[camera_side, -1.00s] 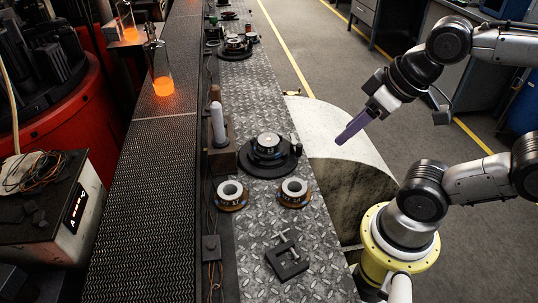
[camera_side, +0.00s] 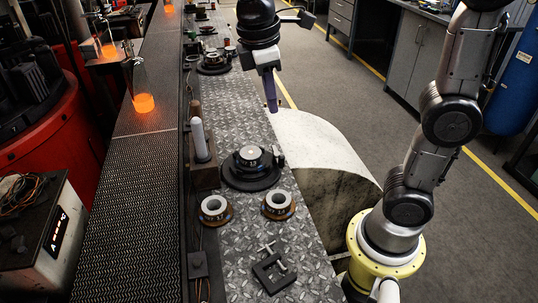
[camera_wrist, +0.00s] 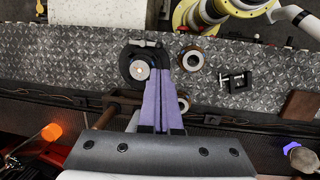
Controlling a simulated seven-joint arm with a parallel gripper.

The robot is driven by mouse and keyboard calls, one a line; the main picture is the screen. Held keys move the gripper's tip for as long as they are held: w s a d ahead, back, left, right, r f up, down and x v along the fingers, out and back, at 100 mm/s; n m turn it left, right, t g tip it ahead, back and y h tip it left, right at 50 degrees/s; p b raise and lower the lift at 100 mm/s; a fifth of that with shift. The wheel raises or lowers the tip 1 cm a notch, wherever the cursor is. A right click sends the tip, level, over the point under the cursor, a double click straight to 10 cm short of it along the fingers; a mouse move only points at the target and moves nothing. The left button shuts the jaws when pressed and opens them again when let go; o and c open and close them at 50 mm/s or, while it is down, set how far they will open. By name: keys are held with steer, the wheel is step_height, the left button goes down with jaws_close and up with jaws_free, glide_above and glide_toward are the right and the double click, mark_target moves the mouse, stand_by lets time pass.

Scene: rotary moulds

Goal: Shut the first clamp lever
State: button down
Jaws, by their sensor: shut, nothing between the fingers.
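A round dark mould (camera_side: 236,176) with a pale metal centre sits on the diamond-plate bench. In the wrist view the fingertips (camera_wrist: 165,74) overlap the right side of the mould (camera_wrist: 130,75).
Two ringed parts (camera_side: 215,209) (camera_side: 278,205) and a dark square frame with a screw (camera_side: 272,272) lie in front of the mould. A white post (camera_side: 200,140) stands upright at its left. A conveyor (camera_side: 115,220) carries glowing bottles (camera_side: 143,101). A pale curved drum (camera_side: 320,150) flanks the bench.

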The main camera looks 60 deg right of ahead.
mark_target(277, 155)
steer(key=w+a+f+n+g+h, duration=0.1)
steer(key=w+a+f+n+g, duration=0.1)
steer(key=w+a+f, duration=0.4)
steer(key=x, duration=0.7)
steer(key=d+x, duration=0.1)
steer(key=x, duration=0.3)
steer(key=shift+s+r, duration=0.1)
steer(key=shift+s+d+r, duration=0.1)
steer(key=shift+s+d, duration=0.55)
steer(key=shift+d, duration=0.3)
steer(key=shift+s+d, duration=0.45)
steer(key=shift+d, duration=0.15)
